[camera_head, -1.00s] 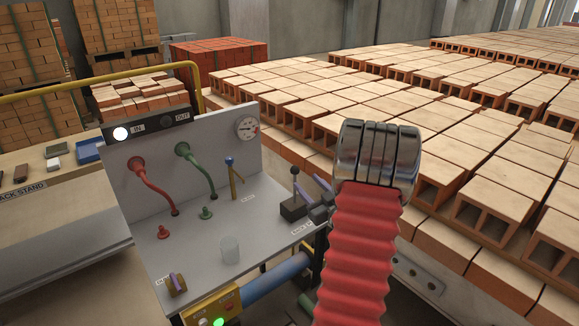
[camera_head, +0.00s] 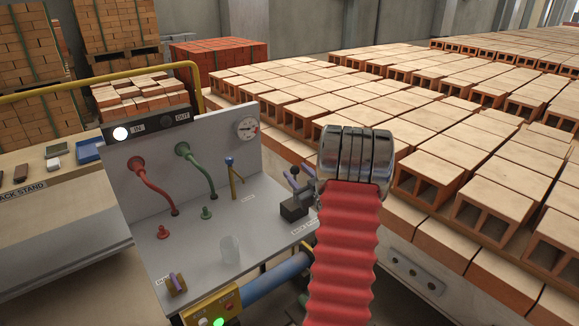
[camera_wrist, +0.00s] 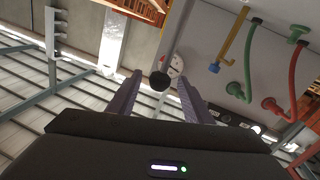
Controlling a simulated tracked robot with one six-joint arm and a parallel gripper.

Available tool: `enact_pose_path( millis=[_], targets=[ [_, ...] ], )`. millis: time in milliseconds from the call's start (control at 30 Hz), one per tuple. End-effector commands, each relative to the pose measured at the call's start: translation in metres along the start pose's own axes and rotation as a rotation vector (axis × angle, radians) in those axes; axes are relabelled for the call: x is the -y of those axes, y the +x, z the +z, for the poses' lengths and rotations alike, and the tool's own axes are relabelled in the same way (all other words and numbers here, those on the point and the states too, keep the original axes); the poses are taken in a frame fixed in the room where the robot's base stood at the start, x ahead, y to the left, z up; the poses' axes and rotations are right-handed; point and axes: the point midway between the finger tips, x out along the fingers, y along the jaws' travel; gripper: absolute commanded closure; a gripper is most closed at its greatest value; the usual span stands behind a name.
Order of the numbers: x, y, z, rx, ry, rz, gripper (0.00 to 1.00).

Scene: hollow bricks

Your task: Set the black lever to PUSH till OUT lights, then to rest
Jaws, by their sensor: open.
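The black lever (camera_head: 294,204) stands on a dark block on the grey console, near its right edge. Its round black knob (camera_wrist: 159,81) shows between my two purple fingers in the wrist view. My gripper (camera_head: 298,184) is open around or just short of the knob; I cannot tell the exact depth, and no grip shows. In the head view the fingers partly cover the stick. On the black lamp panel the OUT lamp (camera_head: 167,122) is dark. The other lamp (camera_head: 120,134), at left, is lit white.
The console (camera_head: 250,235) also holds a brass lever with a blue tip (camera_head: 235,168), red and green hoses, a clear cup (camera_head: 229,248) and a gauge (camera_head: 246,128). Rows of hollow bricks (camera_head: 430,170) stand close on the right. A yellow rail (camera_head: 100,83) runs behind.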

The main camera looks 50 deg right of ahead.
Motion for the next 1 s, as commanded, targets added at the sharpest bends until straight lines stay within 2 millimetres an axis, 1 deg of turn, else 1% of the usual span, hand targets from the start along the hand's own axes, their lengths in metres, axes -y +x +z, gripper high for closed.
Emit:
enact_pose_path(
  millis=[33, 200, 400, 533, 767, 867, 1000],
  targets=[
    [0.001, 0.009, 0.0, 0.0, 0.0, -0.002, 0.54],
    [0.001, 0.035, 0.0, -0.001, -0.001, -0.002, 0.54],
    [0.0, 0.055, 0.0, 0.0, 0.0, 0.0, 0.54],
    [0.0, 0.06, 0.0, 0.0, 0.0, 0.001, 0.54],
    [0.0, 0.06, 0.0, 0.0, 0.0, 0.001, 0.54],
    [-0.001, 0.06, 0.0, 0.0, 0.0, 0.001, 0.6],
    [-0.001, 0.06, 0.0, 0.0, 0.0, 0.001, 0.7]
  ],
)
